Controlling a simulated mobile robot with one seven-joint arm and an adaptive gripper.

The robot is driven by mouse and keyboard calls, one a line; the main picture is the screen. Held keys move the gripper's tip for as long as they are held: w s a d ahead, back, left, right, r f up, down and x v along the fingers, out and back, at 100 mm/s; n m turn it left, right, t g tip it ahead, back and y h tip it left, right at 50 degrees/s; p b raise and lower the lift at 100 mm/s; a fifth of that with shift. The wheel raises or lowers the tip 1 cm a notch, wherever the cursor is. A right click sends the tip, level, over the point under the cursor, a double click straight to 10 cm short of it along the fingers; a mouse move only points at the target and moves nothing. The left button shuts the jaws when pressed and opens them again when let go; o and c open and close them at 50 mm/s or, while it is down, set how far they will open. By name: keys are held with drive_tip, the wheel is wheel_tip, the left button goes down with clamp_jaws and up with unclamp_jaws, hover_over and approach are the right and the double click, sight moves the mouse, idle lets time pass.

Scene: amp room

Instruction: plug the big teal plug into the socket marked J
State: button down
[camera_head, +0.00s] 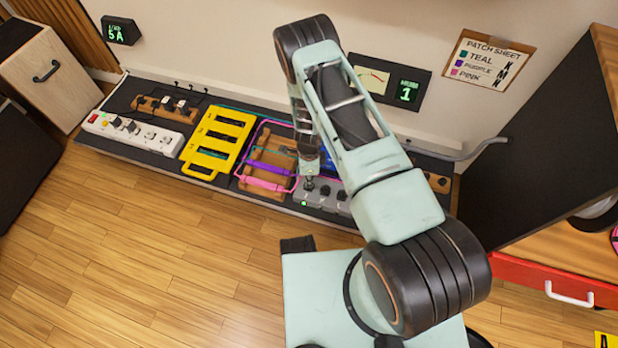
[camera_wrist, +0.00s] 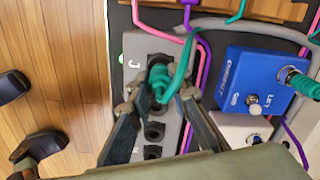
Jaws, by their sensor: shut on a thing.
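The big teal plug (camera_wrist: 158,78) is between the fingers of my gripper (camera_wrist: 156,103) in the wrist view, with its teal cable curving up to the right. My gripper is shut on it. The plug is over the grey socket strip (camera_wrist: 143,45), beside the letter J. The socket under it is hidden, and I cannot tell whether the plug is in it. Open dark sockets show lower on the strip. In the head view the strip (camera_head: 340,207) lies by the board's front edge, below my gripper (camera_head: 310,178), which is small and partly hidden by my arm.
A blue box (camera_wrist: 258,85) with a smaller teal plug (camera_wrist: 298,83) in its side stands right of the strip. Pink and purple cables run close by. In the head view, a yellow rack (camera_head: 218,140) and a white power strip (camera_head: 135,132) lie left. A patch sheet (camera_head: 487,65) hangs on the wall.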

idle(0.3)
drive_tip(key=c, duration=1.7)
unclamp_jaws()
wheel_tip(320, 180, up, 12)
drive_tip(key=shift+r, duration=0.1)
